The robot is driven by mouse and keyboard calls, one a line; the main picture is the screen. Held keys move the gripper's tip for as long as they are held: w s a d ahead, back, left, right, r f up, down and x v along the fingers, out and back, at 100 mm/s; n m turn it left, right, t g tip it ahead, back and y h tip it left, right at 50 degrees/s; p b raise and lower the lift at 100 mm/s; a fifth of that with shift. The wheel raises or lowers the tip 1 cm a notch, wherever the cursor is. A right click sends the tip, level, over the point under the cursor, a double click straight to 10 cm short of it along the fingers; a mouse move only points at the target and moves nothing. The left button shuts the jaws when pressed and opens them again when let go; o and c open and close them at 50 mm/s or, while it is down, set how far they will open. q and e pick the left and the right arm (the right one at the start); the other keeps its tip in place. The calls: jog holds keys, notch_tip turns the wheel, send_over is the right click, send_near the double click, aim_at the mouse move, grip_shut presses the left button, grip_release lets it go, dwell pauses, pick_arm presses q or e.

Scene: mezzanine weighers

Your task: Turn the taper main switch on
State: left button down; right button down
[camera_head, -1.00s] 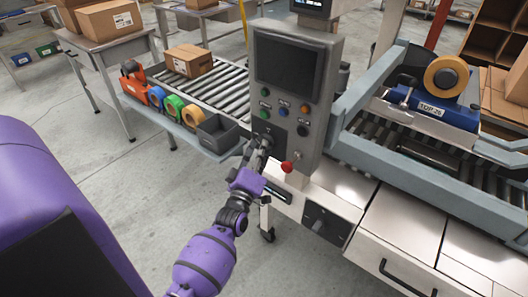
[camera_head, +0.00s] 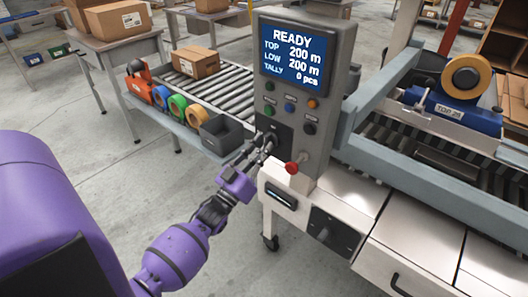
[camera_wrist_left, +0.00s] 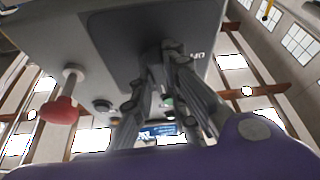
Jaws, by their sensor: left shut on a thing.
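The grey control panel (camera_head: 330,100) of the taper stands in the middle of the head view. Its screen (camera_head: 292,54) is lit blue and reads READY, TOP 200 m, LOW 200 m, TALLY 0 pcs. The main switch plate (camera_head: 284,133) is dark and sits low on the panel's left side; it also shows in the wrist view (camera_wrist_left: 112,38). My left gripper (camera_head: 266,141) is at this plate, its fingers shut on the switch knob, which they mostly hide. In the wrist view the fingertips (camera_wrist_left: 165,52) meet at the plate. My right gripper is not in view.
A red mushroom button (camera_head: 292,167) sticks out just below and right of my gripper. Several small buttons sit under the screen. A grey bin (camera_head: 222,135) and tape rolls (camera_head: 178,105) stand left of the panel. The floor at left is clear.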

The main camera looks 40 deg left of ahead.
pick_arm(q)
jog(key=shift+m+h, duration=0.4)
jog(key=shift+m, duration=0.8)
jog(key=c, duration=1.7)
grip_release()
jog(key=v, duration=1.2)
jog(key=shift+a, duration=0.1)
